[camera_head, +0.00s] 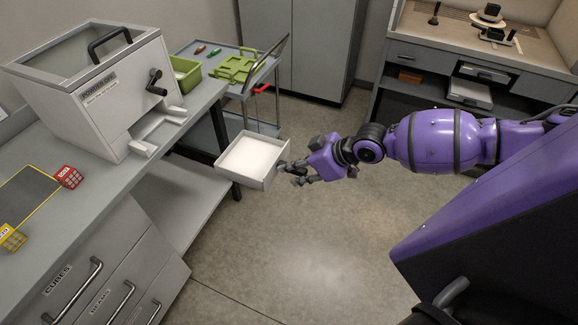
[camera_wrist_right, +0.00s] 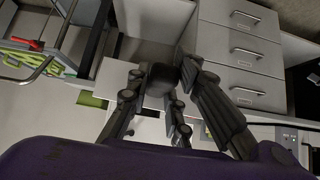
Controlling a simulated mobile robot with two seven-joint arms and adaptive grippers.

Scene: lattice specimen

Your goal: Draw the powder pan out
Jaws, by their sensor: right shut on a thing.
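The powder pan (camera_head: 238,179) is a shallow, light grey square tray with white powder in it. It is fully clear of the white-grey machine (camera_head: 92,90), out past the bench edge and above the floor. My right gripper (camera_head: 284,168) is shut on the pan's right-hand wall. The pan looks roughly level. The machine stands on the bench with an empty opening and rails (camera_head: 160,130) at its lower front. In the right wrist view the gripper's dark fingers (camera_wrist_right: 160,85) show, but I cannot clearly make out the pan there. My left gripper is not in view.
The grey bench (camera_head: 95,175) holds a red lattice cube (camera_head: 68,177) and a yellow one (camera_head: 12,237). A trolley (camera_head: 225,92) with green items stands behind the pan. Open floor (camera_head: 300,240) lies below and in front. A desk (camera_head: 455,50) is at the back right.

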